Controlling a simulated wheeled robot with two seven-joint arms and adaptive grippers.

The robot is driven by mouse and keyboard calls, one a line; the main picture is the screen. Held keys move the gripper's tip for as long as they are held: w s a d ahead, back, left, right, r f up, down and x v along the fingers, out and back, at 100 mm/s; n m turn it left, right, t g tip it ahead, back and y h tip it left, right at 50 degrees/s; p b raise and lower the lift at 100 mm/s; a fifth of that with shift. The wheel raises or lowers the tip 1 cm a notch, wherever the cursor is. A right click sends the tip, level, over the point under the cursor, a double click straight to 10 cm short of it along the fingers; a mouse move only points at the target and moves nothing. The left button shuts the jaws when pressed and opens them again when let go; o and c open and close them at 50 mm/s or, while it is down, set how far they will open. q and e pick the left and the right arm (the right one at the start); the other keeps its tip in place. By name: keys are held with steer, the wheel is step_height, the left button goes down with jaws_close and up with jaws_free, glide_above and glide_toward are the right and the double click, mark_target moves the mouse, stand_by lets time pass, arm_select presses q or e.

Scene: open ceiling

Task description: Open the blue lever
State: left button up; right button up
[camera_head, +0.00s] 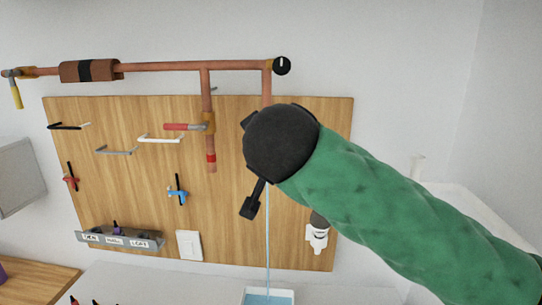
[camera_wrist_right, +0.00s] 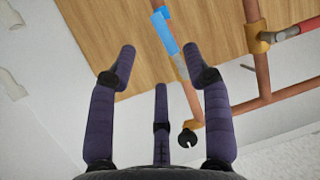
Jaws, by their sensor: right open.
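In the right wrist view, the blue lever (camera_wrist_right: 164,32) has a bright blue grip and a grey metal shank, and lies along a copper pipe at upper centre. My right gripper (camera_wrist_right: 160,60) is open and empty in that view, its dark purple fingers spread below the lever. The lever appears just beyond the gap between the fingertips, with no visible contact. In the head view, my green-sleeved right arm (camera_head: 390,200) and black hand (camera_head: 280,142) cover the lever and part of its pipe. My left gripper is out of view.
A red-handled valve (camera_head: 190,127) is on the neighbouring pipe. A horizontal copper pipe (camera_head: 165,66) runs above the wooden board (camera_head: 120,190) to a black knob (camera_head: 282,65). Small hooks and a blue fixture (camera_head: 177,190) are on the board. Water falls into a basin (camera_head: 267,291).

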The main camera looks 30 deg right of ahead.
steer(key=shift+v, duration=1.15)
steer(key=shift+d, duration=0.1)
steer(key=c, duration=0.6)
steer(key=d+m+g+p, duration=0.1)
steer(key=p, duration=0.1)
steer(key=d+f+m+g+y+p, duration=0.1)
steer(key=m+p, duration=0.1)
steer(key=d+m+g+p, duration=0.1)
steer(key=m+p, duration=0.1)
steer(key=p, duration=0.1)
steer(key=shift+w+d+f+y, duration=0.3)
steer(key=shift+d+f+y, duration=0.05)
steer(key=shift+y, duration=0.05)
jaws_close()
steer(key=s+d+r+m+g+y+p, duration=0.1)
steer(key=s+d+r+m+y+p, duration=0.2)
steer(key=m+p, duration=0.7)
steer(key=s+d+r+m+y+p, duration=0.1)
steer(key=d+r+m+y+p, duration=0.25)
steer(key=m+p, duration=0.7)
steer(key=w+a+f+m+b, duration=0.1)
steer(key=w+a+f, duration=0.3)
steer(key=w+f, duration=0.4)
steer(key=shift+w+a+m, duration=0.3)
steer(key=shift+w+m, duration=0.45)
steer(key=shift+w, duration=0.3)
